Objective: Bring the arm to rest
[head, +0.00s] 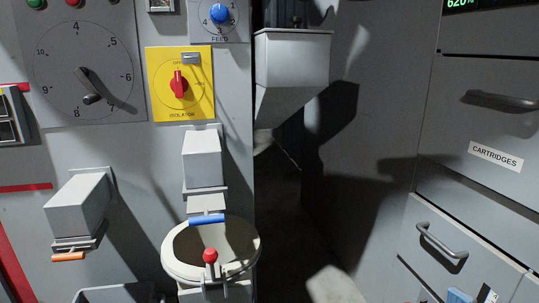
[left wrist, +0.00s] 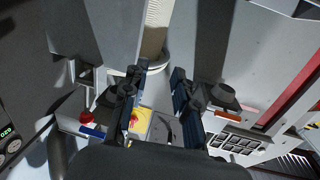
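My left gripper (left wrist: 159,72) shows in the left wrist view, with its two dark fingers apart and nothing held between them. The machine front lies beyond the fingers, with its yellow isolator panel (left wrist: 141,122) visible through the gap. Neither gripper shows in the head view. My right gripper is in no view.
In the head view, the machine has a large dial (head: 84,70), a red isolator switch (head: 179,84), chutes with blue (head: 206,219) and orange handles (head: 68,256), and a round bin (head: 171,250) below. Drawers with handles (head: 442,240) stand right. A dark gap separates them.

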